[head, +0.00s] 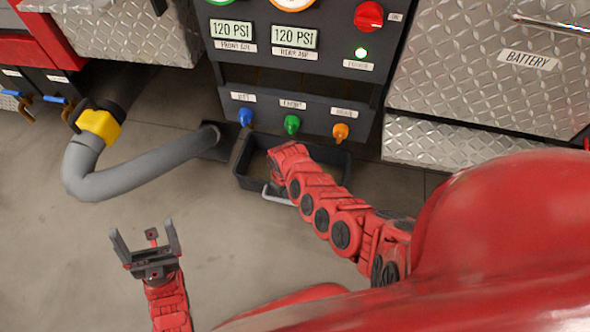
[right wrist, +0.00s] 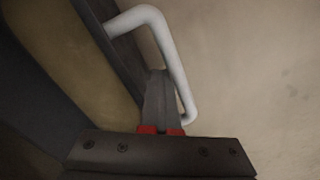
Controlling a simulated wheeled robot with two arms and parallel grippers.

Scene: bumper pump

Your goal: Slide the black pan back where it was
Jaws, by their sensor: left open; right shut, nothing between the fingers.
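The black pan (head: 333,155) lies on the floor under the pump panel, with its light grey handle (head: 277,195) on the near side. My right arm reaches over the pan in the head view, and its fingers are hidden there. In the right wrist view my right gripper (right wrist: 159,80) is shut and empty. Its fingers show between the grey handle (right wrist: 173,52) and the dark pan wall (right wrist: 110,40); I cannot tell whether they touch either. My left gripper (head: 144,240) is open and empty above the floor at the lower left, away from the pan.
The panel (head: 305,72) with blue, green and orange knobs stands just behind the pan. A grey hose (head: 150,168) with a yellow coupling (head: 100,124) lies to the left. Diamond-plate steps (head: 465,142) are to the right. The floor at the left front is clear.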

